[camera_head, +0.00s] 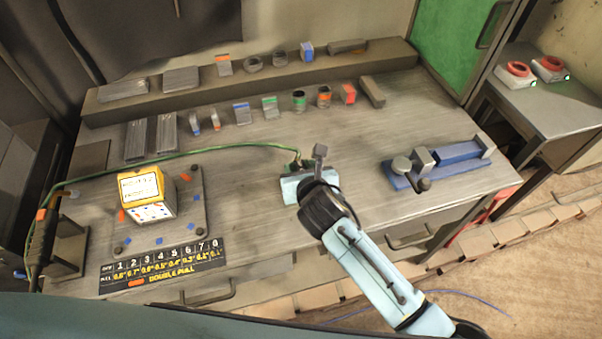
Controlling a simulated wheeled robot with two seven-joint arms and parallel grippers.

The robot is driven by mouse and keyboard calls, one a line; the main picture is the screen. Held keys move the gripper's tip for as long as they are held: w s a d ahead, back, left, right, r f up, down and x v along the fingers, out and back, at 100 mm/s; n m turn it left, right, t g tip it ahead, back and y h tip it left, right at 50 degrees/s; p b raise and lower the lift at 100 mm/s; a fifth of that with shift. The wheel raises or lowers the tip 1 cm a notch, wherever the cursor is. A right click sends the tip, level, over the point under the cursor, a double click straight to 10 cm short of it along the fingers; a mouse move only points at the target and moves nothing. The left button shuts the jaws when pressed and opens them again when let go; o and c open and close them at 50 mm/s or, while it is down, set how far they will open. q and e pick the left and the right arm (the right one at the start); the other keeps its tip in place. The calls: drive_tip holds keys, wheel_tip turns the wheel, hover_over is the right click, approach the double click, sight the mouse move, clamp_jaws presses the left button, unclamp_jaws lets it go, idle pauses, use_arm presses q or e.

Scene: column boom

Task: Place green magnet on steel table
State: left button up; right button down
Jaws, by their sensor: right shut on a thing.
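My right gripper (312,172) reaches in from the lower right, low over the front middle of the steel table (345,200). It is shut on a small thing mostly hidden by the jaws. A small dark green bit (296,164) shows at the fingertips, where a green cable (220,150) ends; I cannot tell whether it is the magnet. Farther back stand a grey block with a green top (270,107) and a dark cylinder with a green band (299,101), both apart from the gripper. My left gripper is out of view.
Several colour-marked blocks and cylinders line the table's back, before a raised ledge (240,77). A yellow-topped box (146,195) stands on a plate at left. A blue vise-like fixture (445,166) is at right. Bare table lies between the gripper and this fixture.

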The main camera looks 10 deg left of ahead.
drive_tip(key=shift+f, duration=0.7)
drive_tip(key=shift+f, duration=0.1)
drive_tip(key=c, duration=0.7)
unclamp_jaws()
drive_tip(key=shift+f, duration=0.15)
drive_tip(key=shift+s+r, duration=0.1)
drive_tip(key=shift+r, duration=0.15)
drive_tip(key=p+v, duration=0.2)
drive_tip(key=v, duration=1)
drive_tip(key=shift+f, duration=0.1)
